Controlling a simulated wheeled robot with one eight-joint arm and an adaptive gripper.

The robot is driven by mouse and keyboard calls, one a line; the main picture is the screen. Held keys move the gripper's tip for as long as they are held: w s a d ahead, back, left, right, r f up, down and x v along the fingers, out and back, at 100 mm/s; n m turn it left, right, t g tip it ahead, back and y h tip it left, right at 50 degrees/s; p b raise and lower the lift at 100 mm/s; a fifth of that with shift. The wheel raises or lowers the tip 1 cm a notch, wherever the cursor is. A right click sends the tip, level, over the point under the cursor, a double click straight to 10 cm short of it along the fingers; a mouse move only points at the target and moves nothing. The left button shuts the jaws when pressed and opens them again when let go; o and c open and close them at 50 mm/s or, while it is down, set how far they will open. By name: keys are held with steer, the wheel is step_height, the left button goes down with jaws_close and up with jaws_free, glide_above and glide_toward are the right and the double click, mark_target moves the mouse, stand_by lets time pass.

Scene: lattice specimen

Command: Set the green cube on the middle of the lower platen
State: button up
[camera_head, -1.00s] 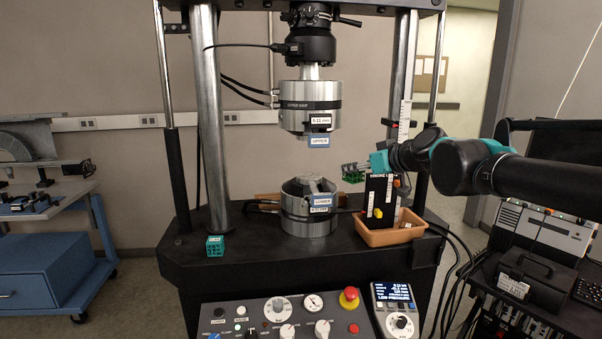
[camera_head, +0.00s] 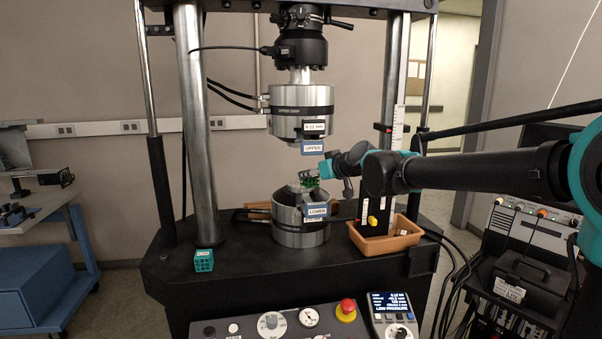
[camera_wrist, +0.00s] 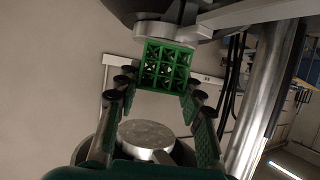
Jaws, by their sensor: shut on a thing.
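The green lattice cube (camera_head: 309,182) is held at the tip of my gripper (camera_head: 317,178), between the upper and lower parts of the test machine. In the wrist view the cube (camera_wrist: 167,65) sits between the fingertips of my gripper (camera_wrist: 163,84), which is shut on it. The lower platen (camera_head: 288,215) is a round metal cylinder below the cube. Its round pale top (camera_wrist: 147,134) shows in the wrist view. The cube appears just above the platen in the head view; I cannot tell the exact gap.
The upper grip (camera_head: 290,112) hangs above the cube. A teal lattice cube (camera_head: 204,261) stands at the left of the black machine base. An orange-brown tray (camera_head: 385,245) is right of the lower platen, and a thick column (camera_head: 197,130) stands to the left.

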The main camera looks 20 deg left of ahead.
steer(key=w+a, duration=0.1)
steer(key=a, duration=0.1)
steer(key=w+a, duration=0.2)
steer(key=shift+a, duration=0.15)
steer(key=shift+f, duration=0.3)
steer(key=shift+f, duration=0.1)
steer(key=o, duration=1.1)
steer(key=shift+s+d+r, duration=0.1)
steer(key=shift+d+r, duration=0.1)
steer(key=s+d, duration=0.2)
steer(key=d, duration=0.1)
steer(key=s+d, duration=0.3)
steer(key=d, duration=0.1)
steer(key=s+d, duration=0.2)
steer(key=d, duration=0.1)
steer(key=shift+s+d+r, duration=0.15)
steer(key=shift+s, duration=0.1)
